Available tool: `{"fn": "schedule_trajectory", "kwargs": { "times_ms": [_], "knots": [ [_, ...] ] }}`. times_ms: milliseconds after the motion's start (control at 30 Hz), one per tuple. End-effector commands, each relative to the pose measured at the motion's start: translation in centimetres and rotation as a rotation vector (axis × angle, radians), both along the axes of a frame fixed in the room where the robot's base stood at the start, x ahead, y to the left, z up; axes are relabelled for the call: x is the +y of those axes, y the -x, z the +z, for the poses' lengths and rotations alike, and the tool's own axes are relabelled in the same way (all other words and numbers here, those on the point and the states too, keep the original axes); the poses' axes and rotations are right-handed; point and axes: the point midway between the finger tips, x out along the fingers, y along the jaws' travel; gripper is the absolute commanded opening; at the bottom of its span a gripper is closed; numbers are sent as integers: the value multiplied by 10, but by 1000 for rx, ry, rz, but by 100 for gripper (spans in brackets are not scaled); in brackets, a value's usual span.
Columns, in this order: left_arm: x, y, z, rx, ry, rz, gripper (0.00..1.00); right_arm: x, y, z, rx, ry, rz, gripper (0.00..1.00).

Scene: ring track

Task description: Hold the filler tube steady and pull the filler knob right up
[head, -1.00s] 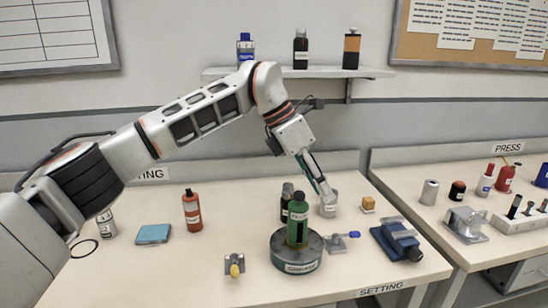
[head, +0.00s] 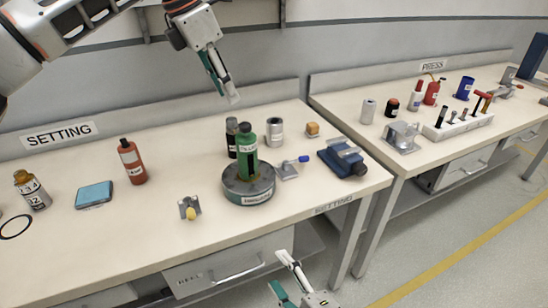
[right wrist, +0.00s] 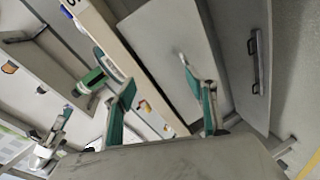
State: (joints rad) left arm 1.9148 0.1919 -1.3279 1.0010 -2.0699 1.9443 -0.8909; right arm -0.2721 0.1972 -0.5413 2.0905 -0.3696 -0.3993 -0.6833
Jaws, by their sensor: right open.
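The filler tube (head: 247,161) is a green labelled cylinder. It stands upright on a round grey base (head: 240,195) on the setting bench. The filler knob (head: 245,130) is the dark green cap at its top and sits low on the tube. My left gripper (head: 232,97) hangs above and behind the tube, apart from it; its finger gap does not show clearly. My right gripper (head: 280,272) is open and empty, low in front of the bench. In the right wrist view its fingers (right wrist: 157,82) are spread, with a green cylinder, likely the tube, beyond them.
A black bottle (head: 231,138) and a grey cylinder (head: 274,131) stand close behind the tube. A blue-handled clamp (head: 290,168) and blue vise (head: 342,159) are to its right. A yellow-knobbed bracket (head: 190,208) is left. The bench front by the drawer is clear.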

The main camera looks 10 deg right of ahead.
Motion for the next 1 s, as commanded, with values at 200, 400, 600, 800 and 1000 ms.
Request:
{"fn": "schedule_trajectory", "kwargs": {
  "times_ms": [200, 400, 600, 800, 1000],
  "knots": [
    [0, 0, 0, 1, 0, 0, 28, 53, -13, 69, -332, 318, 150, 57],
    [0, 0, 0, 1, 0, 0, 28, 59, -35, 101, -562, 467, 201, 57],
    [0, 0, 0, 1, 0, 0, 28, 46, -68, 121, -768, 537, 270, 57],
    [0, 0, 0, 0, 0, 0, 28, 24, -102, 136, -964, 649, 412, 57],
    [0, 0, 0, 1, 0, 0, 28, -8, -133, 138, -1066, 776, 586, 57]
  ]
}}
